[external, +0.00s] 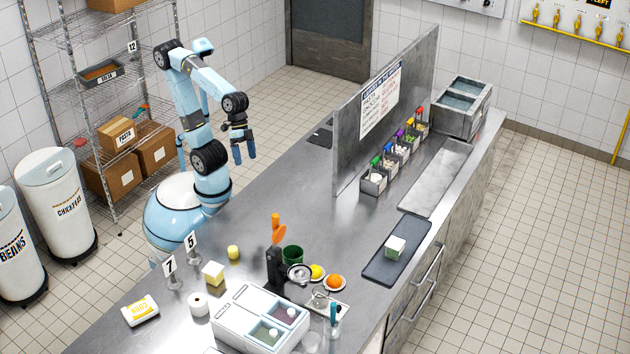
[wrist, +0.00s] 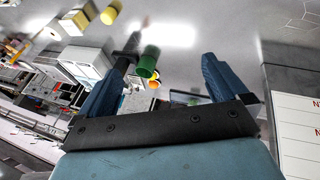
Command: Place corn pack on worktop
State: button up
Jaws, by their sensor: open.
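The worktop (external: 300,215) is a long grey steel counter with a broad bare stretch in the middle. My gripper (external: 244,156) hangs above its far left side, fingers apart and pointing down. In the wrist view the two blue fingers (wrist: 169,56) are spread with nothing held between them. No pack is clearly labelled corn. A white pack with a yellow label (external: 140,311) lies at the near left of the worktop, its print too small to read. A small pale-and-green pack (external: 395,246) sits on a dark tray (external: 380,266) at the right edge.
A green cup (external: 293,254), number stands and a white container unit (external: 240,318) crowd the near end. A wire shelf (external: 85,90) holds boxes at left.

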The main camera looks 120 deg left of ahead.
jog(key=s+a+f+m+t+y, duration=0.1)
jog(key=s+a+y, duration=0.2)
jog(key=s+a, duration=0.5)
jog(key=a, duration=0.2)
jog(key=shift+a+f+m, duration=0.3)
jog(key=shift+a+f, duration=0.1)
